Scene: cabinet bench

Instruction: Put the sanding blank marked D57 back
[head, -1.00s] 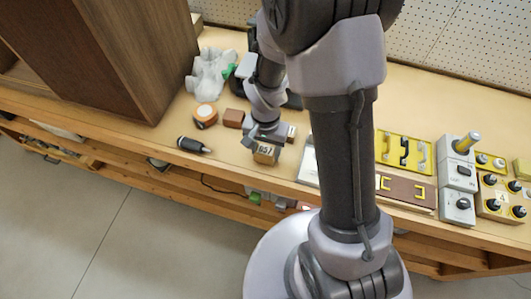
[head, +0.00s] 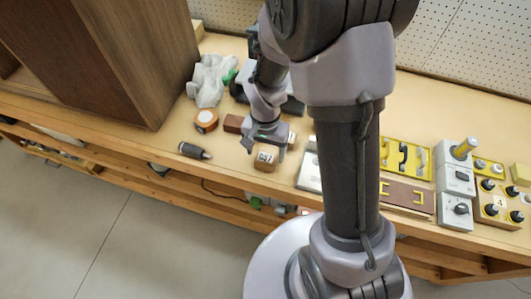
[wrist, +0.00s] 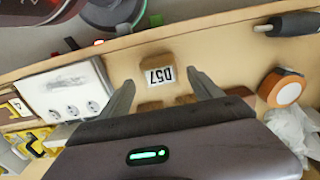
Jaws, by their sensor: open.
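The sanding blank marked D57 (head: 265,161) is a small tan block with a white label, near the front edge of the bench. My gripper (head: 265,142) is right above and behind it in the head view. In the wrist view the blank, with its D57 label (wrist: 160,76), shows between the two fingertips of my open gripper (wrist: 161,90), with gaps on both sides. I cannot tell how far above the bench the fingertips are. The slot it belongs to is not clearly seen.
An orange-and-white tape roll (head: 205,121) and a dark-handled tool (head: 194,150) lie to the left. A brown block (head: 233,123) is behind. A tall wooden cabinet (head: 120,60) stands at left.

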